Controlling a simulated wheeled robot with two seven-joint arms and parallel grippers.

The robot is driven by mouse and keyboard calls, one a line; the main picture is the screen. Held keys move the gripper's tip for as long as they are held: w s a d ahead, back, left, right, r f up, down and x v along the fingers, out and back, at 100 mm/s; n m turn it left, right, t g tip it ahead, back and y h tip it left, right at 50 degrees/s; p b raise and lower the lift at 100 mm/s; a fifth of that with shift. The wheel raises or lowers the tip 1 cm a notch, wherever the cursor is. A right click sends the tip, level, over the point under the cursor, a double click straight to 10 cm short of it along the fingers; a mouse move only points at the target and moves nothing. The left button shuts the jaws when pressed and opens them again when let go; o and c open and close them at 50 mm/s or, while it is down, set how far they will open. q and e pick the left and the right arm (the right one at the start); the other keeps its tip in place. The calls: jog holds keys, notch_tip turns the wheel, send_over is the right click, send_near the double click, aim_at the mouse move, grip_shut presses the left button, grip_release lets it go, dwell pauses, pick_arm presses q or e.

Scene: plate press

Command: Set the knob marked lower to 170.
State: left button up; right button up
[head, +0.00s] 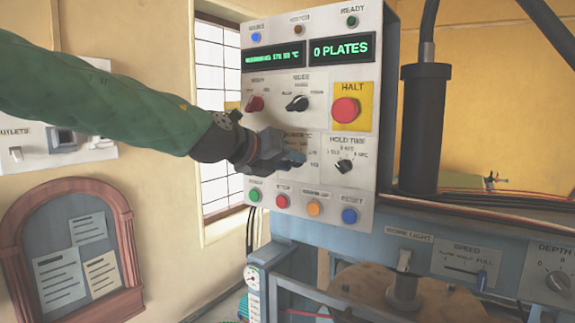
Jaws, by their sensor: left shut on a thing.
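The control panel (322,100) stands upright in the middle of the head view. My left gripper (292,159) reaches in from the left to the panel's lower left part, beside the hold time knob. It is shut on a knob there. The gripper hides that knob and most of its label, so its pointer and scale cannot be read. A green text display (273,57) at the top left of the panel shows small text ending in °C; its figures are too small to read surely. My right gripper is not in view.
The hold time knob (344,167) is to the right. The red halt button (345,111) sits on yellow. Coloured buttons, including a red one (282,201), line the panel's bottom.

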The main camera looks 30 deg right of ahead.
pick_arm(q)
jog(key=shift+f, duration=0.2)
jog(key=o, duration=1)
jog(key=shift+r, duration=0.1)
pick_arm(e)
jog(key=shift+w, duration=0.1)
pick_arm(q)
jog(key=shift+a, duration=0.15)
jog(key=shift+a+r+b, duration=0.1)
jog(key=shift+a+b, duration=0.2)
jog(key=b+v, duration=0.2)
jog(key=v, duration=0.5)
jog(key=shift+d+r+b, duration=0.1)
jog(key=shift+b, duration=0.25)
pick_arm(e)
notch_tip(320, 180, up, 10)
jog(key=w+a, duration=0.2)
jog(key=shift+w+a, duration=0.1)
